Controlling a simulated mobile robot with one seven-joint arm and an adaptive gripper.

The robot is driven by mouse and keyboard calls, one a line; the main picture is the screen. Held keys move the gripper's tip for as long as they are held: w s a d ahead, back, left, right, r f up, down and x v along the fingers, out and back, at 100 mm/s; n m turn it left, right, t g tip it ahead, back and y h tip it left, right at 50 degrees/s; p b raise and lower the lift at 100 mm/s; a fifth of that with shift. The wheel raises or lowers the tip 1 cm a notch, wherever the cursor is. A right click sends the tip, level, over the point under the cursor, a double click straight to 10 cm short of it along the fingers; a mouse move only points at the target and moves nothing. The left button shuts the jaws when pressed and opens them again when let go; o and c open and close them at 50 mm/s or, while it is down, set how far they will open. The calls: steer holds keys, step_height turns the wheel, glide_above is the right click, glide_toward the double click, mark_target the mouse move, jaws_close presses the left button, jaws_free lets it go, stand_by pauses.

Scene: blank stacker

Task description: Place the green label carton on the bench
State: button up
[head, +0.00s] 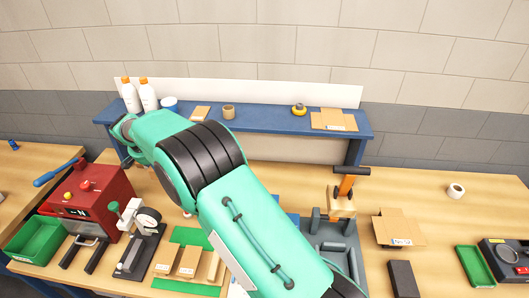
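More flattened cartons (398,228) lie on the bench at right. I cannot tell which carton has the green label.
The blue shelf (270,122) also holds white bottles (148,97) and tape rolls. A red machine (92,200), a gauge stand (140,240) and a green bin (36,240) crowd the left. A grey vise (333,240), dark block (403,279) and green tray (474,266) stand at right.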

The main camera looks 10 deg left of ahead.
stand_by(0.3)
steer(key=shift+w+d+r, duration=0.2)
steer(key=shift+w+d, duration=0.05)
steer(key=shift+d, duration=0.25)
steer(key=w+d+r, duration=0.1)
steer(key=d, duration=0.5)
steer(key=w+d+r, duration=0.1)
steer(key=d, duration=0.5)
steer(key=d+r, duration=0.1)
steer(key=d, duration=0.6)
steer(key=shift+w+r, duration=0.25)
steer(key=shift+w, duration=0.15)
steer(key=d+f+m+g+h+p, duration=0.1)
steer(key=d+m, duration=0.5)
steer(key=d, duration=2.5)
steer(key=s+d+f+m+g+h, duration=0.1)
steer(key=d+m, duration=0.5)
steer(key=d, duration=2.5)
steer(key=d+f+m+g+h+p, duration=0.1)
steer(key=d+m, duration=0.5)
steer(key=d, duration=2.5)
steer(key=shift+s+d+f+g+h+p, duration=0.25)
steer(key=shift+s+g+h+p, duration=0.1)
steer(key=shift+g+h, duration=0.35)
